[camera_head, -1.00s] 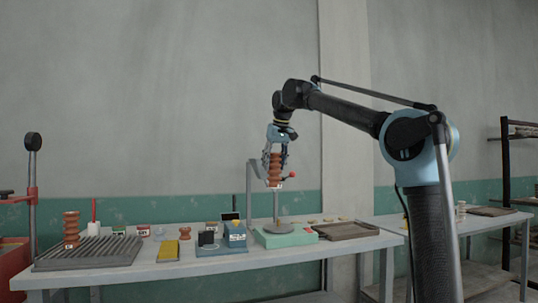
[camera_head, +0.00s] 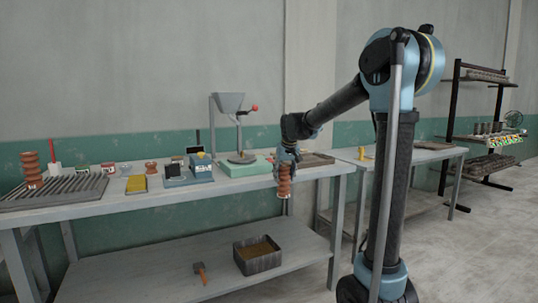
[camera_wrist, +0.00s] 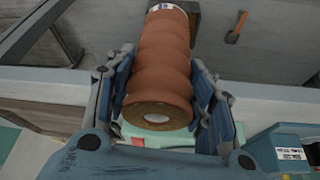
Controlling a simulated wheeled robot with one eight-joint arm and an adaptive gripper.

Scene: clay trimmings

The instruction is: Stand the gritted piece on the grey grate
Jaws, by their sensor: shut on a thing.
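My gripper (camera_head: 287,158) is shut on a ribbed reddish-brown clay piece (camera_head: 284,180), held in the air at the front edge of the bench. In the wrist view the held piece (camera_wrist: 163,60) lies between both fingers, with a small white-and-blue label at its far end and a ring-shaped end face towards the camera. The grey grate (camera_head: 60,192) is a ribbed slab at the left end of the bench. A similar ribbed brown piece (camera_head: 31,170) stands upright on its back left part. I cannot tell from these views whether the held piece is gritted.
A dark bin (camera_head: 257,256) and a hammer-like tool (camera_head: 201,272) lie on the lower shelf.

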